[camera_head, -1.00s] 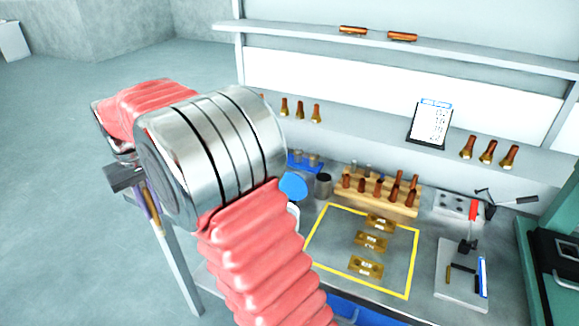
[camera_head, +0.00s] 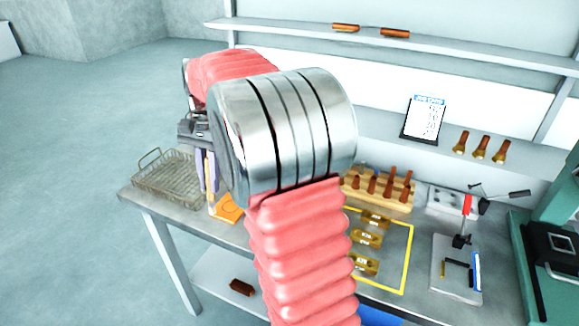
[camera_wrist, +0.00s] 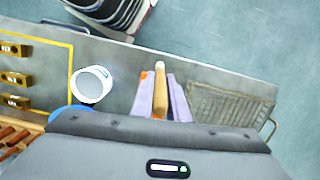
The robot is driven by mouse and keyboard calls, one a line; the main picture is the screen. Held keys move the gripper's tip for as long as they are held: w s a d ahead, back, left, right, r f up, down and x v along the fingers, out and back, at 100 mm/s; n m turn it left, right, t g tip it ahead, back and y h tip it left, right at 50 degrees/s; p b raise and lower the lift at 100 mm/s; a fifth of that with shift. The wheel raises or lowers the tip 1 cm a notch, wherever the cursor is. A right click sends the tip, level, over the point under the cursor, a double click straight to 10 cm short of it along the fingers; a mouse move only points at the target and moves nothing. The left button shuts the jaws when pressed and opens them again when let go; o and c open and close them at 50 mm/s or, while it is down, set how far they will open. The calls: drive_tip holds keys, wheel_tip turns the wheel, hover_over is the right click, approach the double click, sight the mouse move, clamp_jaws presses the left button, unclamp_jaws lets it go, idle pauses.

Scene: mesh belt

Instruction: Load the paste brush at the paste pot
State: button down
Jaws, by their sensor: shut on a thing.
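My gripper (camera_head: 206,182) has lilac fingers and is shut on the paste brush (camera_wrist: 160,95), a wooden stick with a pale end, which points down. The brush (camera_head: 211,178) also shows as a thin strip in the head view. A white round pot (camera_wrist: 91,84) with a greyish inside, which looks like the paste pot, stands on the table to the left of the gripper (camera_wrist: 161,100) in the wrist view. The brush is apart from it. My arm hides this pot in the head view. Whether the brush carries paste cannot be told.
A wire basket (camera_head: 166,181) stands at the table's left end. An orange piece (camera_head: 228,208) lies just right of the gripper. A blue disc (camera_wrist: 68,111) is near the pot. Brass blocks (camera_head: 366,238) lie in a yellow outline, with a wooden rack (camera_head: 376,190) behind.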

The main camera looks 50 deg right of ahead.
drive_tip(key=s+d+r+m+t, duration=0.2)
drive_tip(key=s+d+m, duration=0.4)
drive_tip(key=s+m, duration=0.1)
drive_tip(key=s+d+r+m+t, duration=0.2)
drive_tip(key=s+d+m, duration=0.5)
drive_tip(key=m, duration=0.3)
drive_tip(key=shift+s+r+m, duration=0.3)
drive_tip(key=shift+s, duration=0.2)
drive_tip(key=shift+d+f, duration=0.1)
drive_tip(key=shift+f, duration=2.9)
drive_tip(key=shift+f, duration=0.45)
wheel_tip(320, 180, up, 7)
idle(0.6)
